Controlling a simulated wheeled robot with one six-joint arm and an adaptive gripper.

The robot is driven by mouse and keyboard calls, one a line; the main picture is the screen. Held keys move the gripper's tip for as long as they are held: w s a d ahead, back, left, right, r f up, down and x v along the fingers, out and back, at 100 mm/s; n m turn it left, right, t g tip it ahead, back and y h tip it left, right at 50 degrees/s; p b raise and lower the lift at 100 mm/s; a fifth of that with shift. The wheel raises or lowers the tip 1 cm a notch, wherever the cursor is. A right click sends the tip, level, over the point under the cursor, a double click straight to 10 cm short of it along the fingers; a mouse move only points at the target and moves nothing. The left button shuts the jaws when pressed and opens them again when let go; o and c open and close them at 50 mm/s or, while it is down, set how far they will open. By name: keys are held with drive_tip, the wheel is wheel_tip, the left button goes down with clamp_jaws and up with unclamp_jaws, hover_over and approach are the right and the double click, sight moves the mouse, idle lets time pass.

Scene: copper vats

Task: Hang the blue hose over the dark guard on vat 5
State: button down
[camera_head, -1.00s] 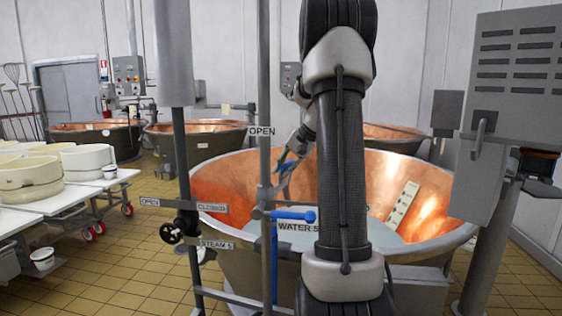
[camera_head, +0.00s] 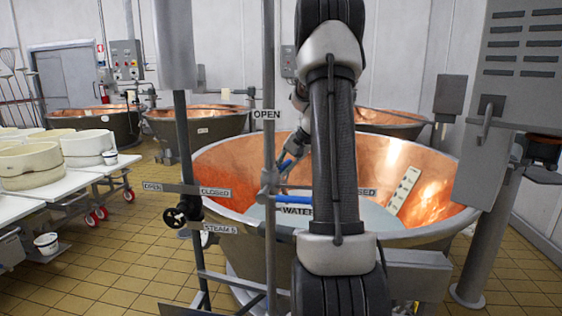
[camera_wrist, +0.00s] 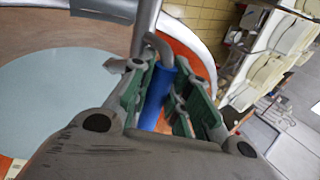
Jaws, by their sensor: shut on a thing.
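Vat 5 (camera_head: 228,165) is the large copper-lined vat in front of me, with pale liquid inside. My gripper (camera_head: 287,164) is over its left part, just right of a grey upright pipe and partly hidden by my arm. In the wrist view my gripper (camera_wrist: 165,98) is shut on a blue cylindrical piece, which I take as part of the blue hose (camera_wrist: 158,97). A bent grey tube shows at its far end. The rest of the hose is not clear. I cannot pick out the dark guard with certainty.
A blue lever (camera_head: 291,199) crosses the pipe above a WATER label (camera_head: 296,211). A steam valve wheel (camera_head: 182,215) stands left of it. A grey cabinet (camera_head: 515,95) stands at right. White tables with tubs (camera_head: 30,165) are at left. Tiled floor between is clear.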

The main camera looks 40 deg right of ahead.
wheel_tip(320, 180, down, 14)
idle(0.8)
drive_tip(key=shift+f, duration=0.2)
idle(0.6)
drive_tip(key=c, duration=1.4)
unclamp_jaws()
drive_tip(key=shift+c, duration=0.2)
drive_tip(key=shift+o, duration=0.8)
drive_tip(key=v, duration=1.2)
drive_tip(key=shift+s, duration=0.1)
